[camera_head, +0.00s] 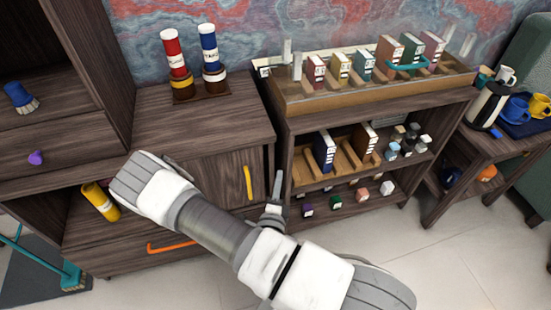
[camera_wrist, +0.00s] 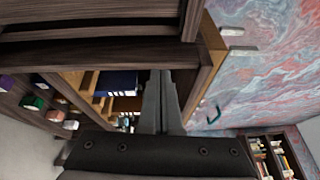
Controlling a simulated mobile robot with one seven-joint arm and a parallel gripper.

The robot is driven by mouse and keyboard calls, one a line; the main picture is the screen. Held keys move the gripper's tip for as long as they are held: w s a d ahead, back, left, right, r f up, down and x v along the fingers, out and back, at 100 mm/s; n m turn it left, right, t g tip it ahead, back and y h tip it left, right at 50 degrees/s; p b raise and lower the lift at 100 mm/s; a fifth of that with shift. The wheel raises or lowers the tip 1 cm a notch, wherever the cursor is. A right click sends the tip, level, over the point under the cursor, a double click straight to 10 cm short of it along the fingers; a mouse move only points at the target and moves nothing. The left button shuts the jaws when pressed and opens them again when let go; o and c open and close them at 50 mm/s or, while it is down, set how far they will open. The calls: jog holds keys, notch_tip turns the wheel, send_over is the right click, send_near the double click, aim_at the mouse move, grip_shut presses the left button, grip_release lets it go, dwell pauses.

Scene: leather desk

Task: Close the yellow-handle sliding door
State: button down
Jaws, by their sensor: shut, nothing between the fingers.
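The sliding door (camera_head: 225,176) is a dark wood panel at the right of the low cabinet's front, with an upright yellow handle (camera_head: 248,183) near its right edge. My arm crosses in front of its left and lower part. Left of my arm the cabinet shows an open space with a yellow cylinder (camera_head: 101,202) in it. My gripper (camera_head: 278,176) is shut and empty, just right of the yellow handle and apart from it, near the cabinet's right edge. In the wrist view its closed fingers (camera_wrist: 161,78) point toward a dark wood edge; the yellow handle is not visible there.
A shelf unit (camera_head: 283,105) with binders and small cubes stands right of the cabinet. Two bottles, red (camera_head: 175,52) and blue (camera_head: 209,48), stand on the cabinet top. An orange handle (camera_head: 171,247) marks a drawer below. Floor in front is clear.

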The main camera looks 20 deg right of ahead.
aim_at(270, 153)
jog(key=w+f+b, duration=0.1)
jog(key=w, duration=0.2)
jog(key=w+f+n+y+b, duration=0.1)
jog(key=w, duration=0.2)
jog(key=w+n+y+b, duration=0.1)
jog(key=w, duration=0.2)
jog(key=shift+w+f, duration=0.3)
jog(key=shift+f, duration=0.1)
jog(key=shift+a, duration=0.4)
jog(key=shift+a, duration=0.1)
jog(key=a+b, duration=0.4)
jog(key=a, duration=3.4)
jog(key=shift+r, duration=0.1)
